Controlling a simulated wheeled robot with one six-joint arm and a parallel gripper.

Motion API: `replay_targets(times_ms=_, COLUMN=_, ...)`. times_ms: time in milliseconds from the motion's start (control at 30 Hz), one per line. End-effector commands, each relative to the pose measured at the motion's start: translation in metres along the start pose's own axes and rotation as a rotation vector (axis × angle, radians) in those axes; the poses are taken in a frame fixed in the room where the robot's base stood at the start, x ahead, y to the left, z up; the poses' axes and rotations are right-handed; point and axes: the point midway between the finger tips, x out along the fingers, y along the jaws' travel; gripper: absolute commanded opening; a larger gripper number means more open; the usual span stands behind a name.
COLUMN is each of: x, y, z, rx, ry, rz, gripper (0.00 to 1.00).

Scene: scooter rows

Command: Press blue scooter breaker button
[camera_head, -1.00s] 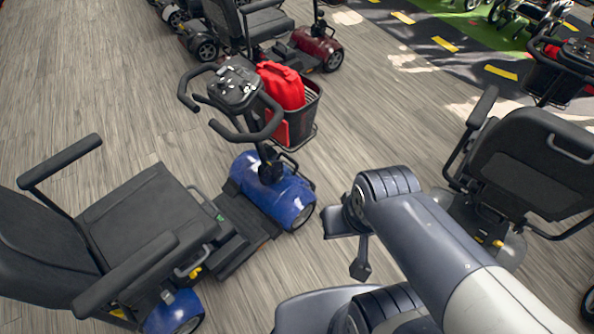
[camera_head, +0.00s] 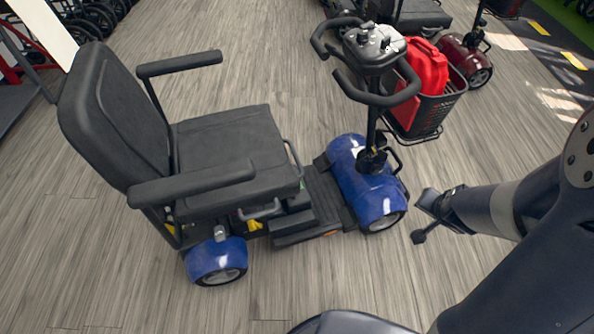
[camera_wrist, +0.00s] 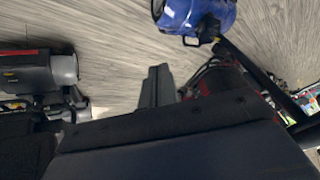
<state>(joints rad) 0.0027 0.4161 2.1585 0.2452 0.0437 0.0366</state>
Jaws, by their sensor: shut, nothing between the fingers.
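The blue scooter (camera_head: 368,182) stands left of centre in the head view. It has a black seat (camera_head: 232,140) with armrests and a tiller with a grey control panel (camera_head: 374,42). The breaker button cannot be made out; small yellow parts (camera_head: 254,225) show under the seat. My gripper (camera_head: 420,216) is just right of the front wheel, apart from the scooter, and is shut and empty. In the wrist view the gripper (camera_wrist: 157,84) points out over the floor, with the scooter's blue front (camera_wrist: 200,14) at the top.
A black basket with a red bag (camera_head: 427,66) hangs on the scooter's tiller. A dark red scooter (camera_head: 466,60) stands behind at the upper right. Wheels and a red frame are at the upper left. Wooden floor is clear left of and in front of the scooter.

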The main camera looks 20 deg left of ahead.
Motion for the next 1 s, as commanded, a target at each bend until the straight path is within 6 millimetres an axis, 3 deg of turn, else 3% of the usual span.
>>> replay_targets(times_ms=33, x=0.042, y=0.011, z=0.011, rx=0.023, ry=0.011, rz=0.018, gripper=0.0)
replay_targets(times_ms=100, x=0.08, y=0.024, z=0.016, rx=0.052, ry=0.041, rz=0.041, gripper=0.0)
replay_targets(times_ms=267, x=0.164, y=0.057, z=0.032, rx=0.112, ry=0.114, rz=0.106, gripper=0.0)
replay_targets(times_ms=400, x=0.233, y=0.092, z=0.056, rx=0.152, ry=0.176, rz=0.176, gripper=0.0)
replay_targets(times_ms=500, x=0.275, y=0.116, z=0.076, rx=0.172, ry=0.218, rz=0.226, gripper=0.0)
replay_targets(times_ms=700, x=0.325, y=0.15, z=0.105, rx=0.189, ry=0.279, rz=0.302, gripper=0.0)
replay_targets(times_ms=1000, x=0.337, y=0.162, z=0.115, rx=0.193, ry=0.305, rz=0.331, gripper=0.0)
